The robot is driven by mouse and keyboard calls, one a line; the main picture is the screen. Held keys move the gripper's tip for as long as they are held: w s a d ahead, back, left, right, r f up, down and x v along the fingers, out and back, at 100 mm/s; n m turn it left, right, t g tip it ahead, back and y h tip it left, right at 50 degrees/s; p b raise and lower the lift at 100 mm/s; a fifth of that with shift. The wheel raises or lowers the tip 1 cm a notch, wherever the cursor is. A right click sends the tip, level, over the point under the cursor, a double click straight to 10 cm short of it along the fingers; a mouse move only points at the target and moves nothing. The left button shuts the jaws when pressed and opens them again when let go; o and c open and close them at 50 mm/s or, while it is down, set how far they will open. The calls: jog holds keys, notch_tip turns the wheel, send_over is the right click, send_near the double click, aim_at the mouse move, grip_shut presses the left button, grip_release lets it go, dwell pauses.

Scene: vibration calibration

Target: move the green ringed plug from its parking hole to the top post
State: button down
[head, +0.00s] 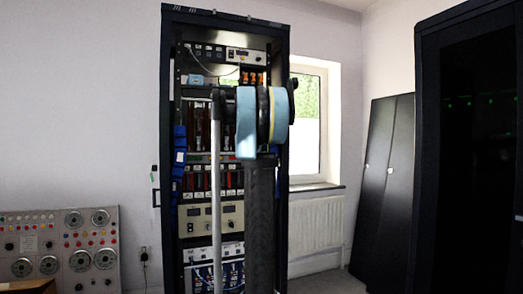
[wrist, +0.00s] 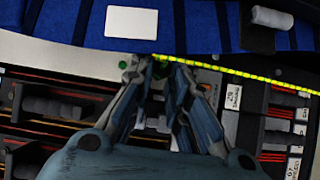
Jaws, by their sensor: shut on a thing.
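My gripper (wrist: 162,64) reaches up the middle of the wrist view, its two fingers converging at the tips. A small green piece, the green ringed plug (wrist: 159,70), shows between the fingertips, and the gripper is shut on it. Its rings are too small to make out, and the fingers cover part of it. Another small green spot (wrist: 127,65) lies just left of the fingertips on a pale strip. In the head view my arm covers the gripper and the plug. I cannot pick out the top post or the parking hole in either view.
An open equipment rack (head: 166,120) stands ahead with several panels. Blue fabric (wrist: 205,28) with a white label (wrist: 131,22) lies beyond the fingertips, edged by a yellow marked strip (wrist: 240,73). Dark handles (wrist: 60,108) flank the gripper. A dark cabinet (head: 465,160) stands right.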

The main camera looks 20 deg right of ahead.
jog(key=shift+w, duration=0.15)
dwell(0.7)
jog(key=c, duration=1.5)
grip_release()
jog(key=shift+o, duration=0.2)
jog(key=shift+v, duration=2.5)
jog(key=v, duration=1.2)
jog(key=shift+f, duration=0.2)
